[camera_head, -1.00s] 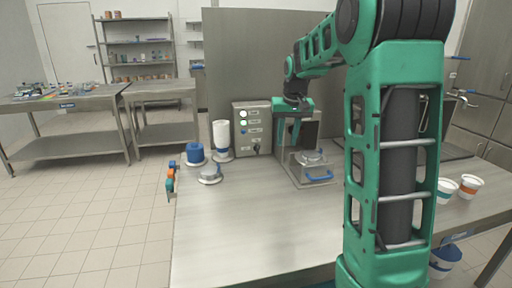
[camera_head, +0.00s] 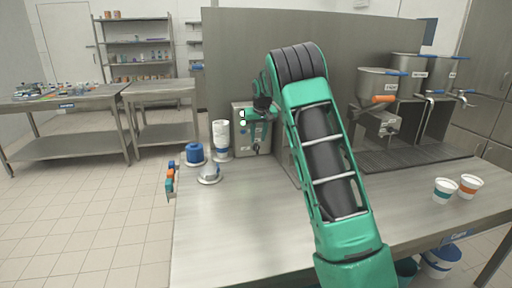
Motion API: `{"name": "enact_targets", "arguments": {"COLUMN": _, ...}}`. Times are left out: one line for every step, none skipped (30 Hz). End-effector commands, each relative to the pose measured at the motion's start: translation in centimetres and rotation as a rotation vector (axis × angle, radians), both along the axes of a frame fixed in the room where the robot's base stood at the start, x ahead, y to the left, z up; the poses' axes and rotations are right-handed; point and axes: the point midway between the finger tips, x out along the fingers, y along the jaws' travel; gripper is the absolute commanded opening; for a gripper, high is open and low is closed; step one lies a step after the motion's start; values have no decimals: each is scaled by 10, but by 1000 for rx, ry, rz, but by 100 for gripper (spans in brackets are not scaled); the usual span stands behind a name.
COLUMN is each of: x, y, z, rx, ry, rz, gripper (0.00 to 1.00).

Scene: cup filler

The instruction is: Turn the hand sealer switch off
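The grey control panel box (camera_head: 242,142) stands upright on the far part of the steel table, against the tall divider. Two lit white-green lights (camera_head: 242,118) show at its upper left, and a dark knob-like control is low on its face. The labels are too small to read, so I cannot tell which control is the hand sealer switch. My gripper (camera_head: 258,116) is in front of the panel's upper part and covers much of it. Whether it touches the panel, and whether its fingers are open, is too small to tell. My arm hides the sealing machine.
A blue roll (camera_head: 194,153), a white cylinder (camera_head: 221,135) and a metal lid-like piece (camera_head: 209,174) stand left of the panel. Two cups (camera_head: 444,190) (camera_head: 470,187) and steel pots (camera_head: 384,83) are on the right. The table's front left (camera_head: 230,235) is clear.

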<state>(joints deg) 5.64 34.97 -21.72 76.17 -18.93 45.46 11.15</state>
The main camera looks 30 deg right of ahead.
Motion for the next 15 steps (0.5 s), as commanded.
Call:
{"name": "enact_targets", "arguments": {"x": 3, "y": -1, "z": -9, "rx": 0, "ry": 2, "rz": 0, "gripper": 28}}
{"name": "enact_targets", "arguments": {"x": 5, "y": -2, "z": -14, "rx": -1, "ry": 1, "rz": 0, "gripper": 28}}
{"name": "enact_targets", "arguments": {"x": 7, "y": -3, "z": -20, "rx": 0, "ry": 2, "rz": 1, "gripper": 28}}
{"name": "enact_targets", "arguments": {"x": 9, "y": -3, "z": -24, "rx": 0, "ry": 2, "rz": 1, "gripper": 28}}
{"name": "enact_targets", "arguments": {"x": 10, "y": -4, "z": -28, "rx": 0, "ry": 1, "rz": 1, "gripper": 28}}
{"name": "enact_targets", "arguments": {"x": 12, "y": -5, "z": -33, "rx": 0, "ry": 1, "rz": 1, "gripper": 28}}
{"name": "enact_targets", "arguments": {"x": 14, "y": -5, "z": -36, "rx": 0, "ry": 1, "rz": 1, "gripper": 28}}
{"name": "enact_targets", "arguments": {"x": 15, "y": -6, "z": -38, "rx": 0, "ry": 0, "rz": 1, "gripper": 28}}
{"name": "enact_targets", "arguments": {"x": 16, "y": -6, "z": -41, "rx": 0, "ry": 1, "rz": 1, "gripper": 28}}
{"name": "enact_targets", "arguments": {"x": 16, "y": -6, "z": -44, "rx": 0, "ry": 1, "rz": 1, "gripper": 28}}
{"name": "enact_targets", "arguments": {"x": 17, "y": -7, "z": -45, "rx": 0, "ry": 1, "rz": 0, "gripper": 28}}
{"name": "enact_targets", "arguments": {"x": 18, "y": -7, "z": -47, "rx": 0, "ry": 1, "rz": 0, "gripper": 28}}
{"name": "enact_targets", "arguments": {"x": 18, "y": -7, "z": -48, "rx": 0, "ry": 0, "rz": 0, "gripper": 28}}
{"name": "enact_targets", "arguments": {"x": 19, "y": -7, "z": -49, "rx": 0, "ry": 0, "rz": 0, "gripper": 28}}
{"name": "enact_targets", "arguments": {"x": 19, "y": -7, "z": -49, "rx": 0, "ry": 0, "rz": 0, "gripper": 28}}
